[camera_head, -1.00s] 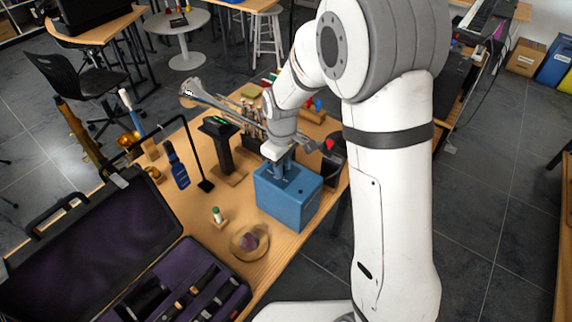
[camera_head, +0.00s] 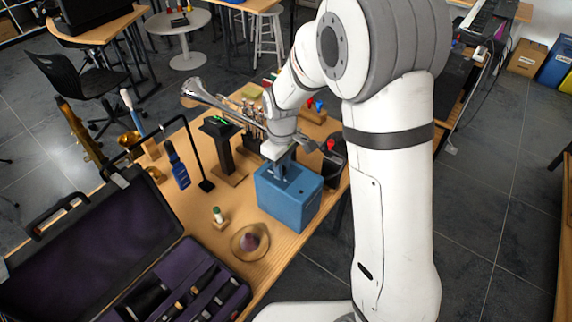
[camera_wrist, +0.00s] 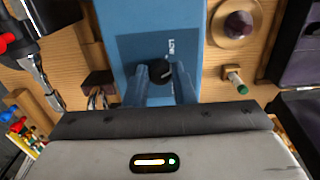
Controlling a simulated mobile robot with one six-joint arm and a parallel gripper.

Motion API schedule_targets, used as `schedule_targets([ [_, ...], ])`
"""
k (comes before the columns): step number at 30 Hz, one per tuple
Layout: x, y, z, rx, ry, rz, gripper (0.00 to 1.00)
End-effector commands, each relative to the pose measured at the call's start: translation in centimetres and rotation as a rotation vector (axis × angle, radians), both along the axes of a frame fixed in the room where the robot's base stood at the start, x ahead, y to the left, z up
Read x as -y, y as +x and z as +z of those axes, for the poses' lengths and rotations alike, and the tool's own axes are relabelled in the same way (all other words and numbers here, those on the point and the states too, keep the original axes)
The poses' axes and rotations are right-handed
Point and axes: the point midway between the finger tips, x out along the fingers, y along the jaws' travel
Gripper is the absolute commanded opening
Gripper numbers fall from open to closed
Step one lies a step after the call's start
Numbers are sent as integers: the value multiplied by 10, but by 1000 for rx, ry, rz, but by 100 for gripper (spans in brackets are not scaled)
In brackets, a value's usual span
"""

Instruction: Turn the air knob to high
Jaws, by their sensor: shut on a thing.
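The air knob (camera_wrist: 159,70) is a small black dial with a light mark, on the face of a blue box in the wrist view. The blue box (camera_head: 288,200) stands on the wooden table in the head view. My gripper (camera_wrist: 160,75) is over the box with its two fingers on either side of the knob, shut on it. In the head view my gripper (camera_head: 283,172) reaches down onto the box's top, and the knob is hidden there.
An open purple-lined case (camera_head: 182,262) lies at front left. A dark stand (camera_head: 221,146) and a dark container with a red knob (camera_head: 333,152) are close behind.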

Motion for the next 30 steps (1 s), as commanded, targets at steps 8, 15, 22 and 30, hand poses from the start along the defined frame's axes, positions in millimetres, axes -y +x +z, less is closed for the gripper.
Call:
schedule_targets([
  [8,-2,1,1,5,3,0,39],
  [15,-1,1,1,3,2,-1,44],
  [22,0,1,17,6,3,-1,44],
  [30,-1,1,62,7,3,0,44],
])
